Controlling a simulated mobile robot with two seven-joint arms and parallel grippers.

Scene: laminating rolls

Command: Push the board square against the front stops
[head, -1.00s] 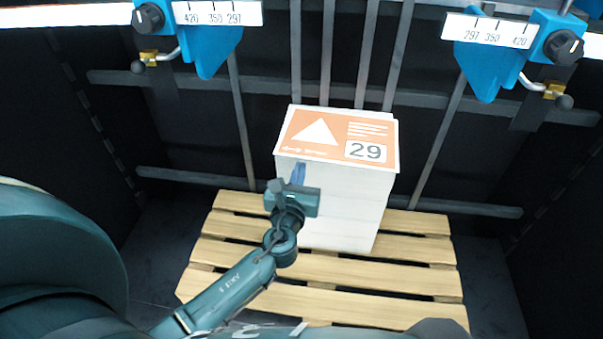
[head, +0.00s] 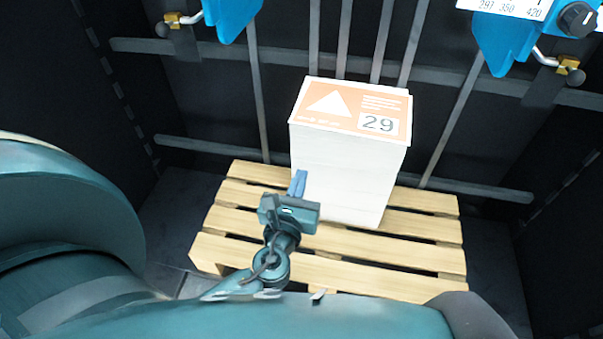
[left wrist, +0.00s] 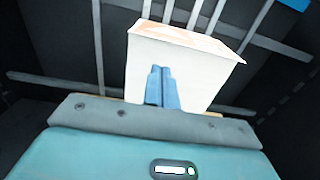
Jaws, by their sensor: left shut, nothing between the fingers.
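A tall white stack (head: 347,170) stands upright on the wooden pallet (head: 420,257). Its orange top sheet (head: 345,108) carries a white triangle and the number 29. I cannot tell which part is the board. In the left wrist view the fingers (left wrist: 162,88) overlap the white face (left wrist: 195,75); contact cannot be told. My right gripper is not in view.
Blue brackets (head: 228,15) and (head: 505,40) hang above left and right of the stack, with brass-coloured fittings and levers. A dark horizontal rail (head: 440,82) crosses behind. Dark walls stand at both sides. Bare pallet slats lie in front of the stack.

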